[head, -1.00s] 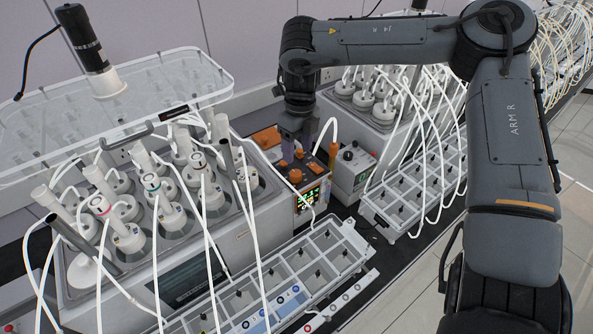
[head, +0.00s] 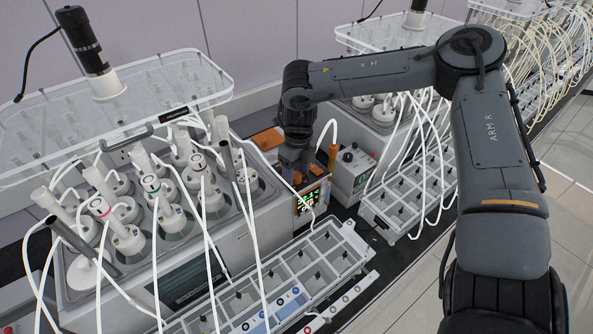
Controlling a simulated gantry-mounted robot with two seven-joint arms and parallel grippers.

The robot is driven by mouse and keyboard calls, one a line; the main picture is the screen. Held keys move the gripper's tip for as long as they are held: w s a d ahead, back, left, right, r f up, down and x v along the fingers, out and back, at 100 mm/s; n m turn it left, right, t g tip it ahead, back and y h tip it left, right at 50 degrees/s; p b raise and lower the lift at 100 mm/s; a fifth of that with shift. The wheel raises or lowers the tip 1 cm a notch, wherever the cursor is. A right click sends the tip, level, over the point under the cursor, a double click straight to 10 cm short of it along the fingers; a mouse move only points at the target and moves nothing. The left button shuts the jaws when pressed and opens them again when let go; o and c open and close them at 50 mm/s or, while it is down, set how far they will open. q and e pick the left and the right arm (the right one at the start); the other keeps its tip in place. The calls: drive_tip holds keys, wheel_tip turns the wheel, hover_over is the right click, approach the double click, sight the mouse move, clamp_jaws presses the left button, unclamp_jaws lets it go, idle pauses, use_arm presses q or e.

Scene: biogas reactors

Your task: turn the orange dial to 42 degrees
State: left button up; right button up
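An orange dial (head: 297,178) shows at the top front of a small control unit with a lit display (head: 307,201), in the middle of the head view. My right gripper (head: 291,167) points down from above, right at the unit's top. Its fingers are small and dark, and partly hide the dial area, so I cannot tell whether they touch a dial or how far apart they are. The digits on the display are too small to read. My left gripper is not in view.
A water bath with bottles and tubes (head: 170,210) stands left of the unit. A grey box with a black knob (head: 352,168) stands close on the right. A compartmented grey tray (head: 330,252) lies in front, and white tubes hang near the unit.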

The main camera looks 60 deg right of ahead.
drive_tip(key=c, duration=0.9)
drive_tip(key=shift+m, duration=0.3)
drive_tip(key=shift+m+b, duration=0.6)
drive_tip(key=shift+m, duration=0.3)
drive_tip(key=m+b, duration=0.1)
drive_tip(key=m, duration=0.3)
drive_tip(key=shift+a+b, duration=0.1)
drive_tip(key=shift+b, duration=0.25)
drive_tip(key=m+b, duration=0.1)
drive_tip(key=m, duration=0.5)
drive_tip(key=shift+b, duration=0.3)
